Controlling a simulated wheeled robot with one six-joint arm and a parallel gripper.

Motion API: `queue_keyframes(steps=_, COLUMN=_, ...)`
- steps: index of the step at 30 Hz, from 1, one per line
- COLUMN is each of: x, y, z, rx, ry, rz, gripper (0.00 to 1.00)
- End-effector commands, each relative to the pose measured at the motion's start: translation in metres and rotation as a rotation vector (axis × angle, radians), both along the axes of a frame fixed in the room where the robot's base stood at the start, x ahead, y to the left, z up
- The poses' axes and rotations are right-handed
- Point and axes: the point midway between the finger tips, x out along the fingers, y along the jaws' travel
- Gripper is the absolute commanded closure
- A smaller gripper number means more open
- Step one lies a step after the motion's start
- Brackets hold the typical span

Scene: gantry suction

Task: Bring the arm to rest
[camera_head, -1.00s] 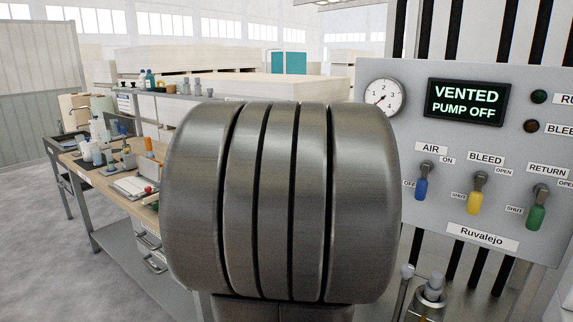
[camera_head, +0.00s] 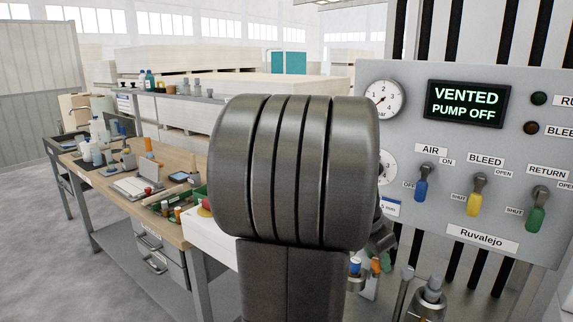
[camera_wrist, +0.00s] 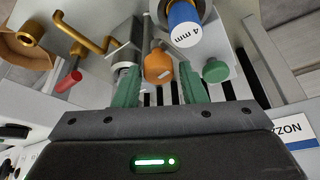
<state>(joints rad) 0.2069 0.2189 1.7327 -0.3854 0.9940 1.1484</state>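My gripper (camera_wrist: 160,84) shows in the wrist view, with two green fingers standing apart and nothing seen gripped between them. Beyond the fingertips is an orange knob-like part (camera_wrist: 158,66). A blue cylinder marked "4 mm" (camera_wrist: 184,26) and a green round part (camera_wrist: 215,70) are beyond and to the right. In the head view my arm's large grey ribbed link fills the middle and hides what is behind it. The gripper is not clearly visible there.
The control panel (camera_head: 545,95) stands at right; its display (camera_head: 467,102) reads "VENTED PUMP OFF". Blue (camera_head: 421,188), yellow (camera_head: 475,203) and green (camera_head: 538,218) levers sit below. A cluttered workbench (camera_head: 180,160) is at left. Open floor (camera_head: 45,235) lies at front left.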

Motion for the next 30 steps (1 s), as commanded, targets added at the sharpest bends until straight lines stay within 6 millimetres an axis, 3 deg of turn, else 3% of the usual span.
queue_keyframes(steps=30, x=-0.0035, y=-0.0030, z=0.0035, rx=0.002, ry=0.000, rz=0.639, gripper=0.62)
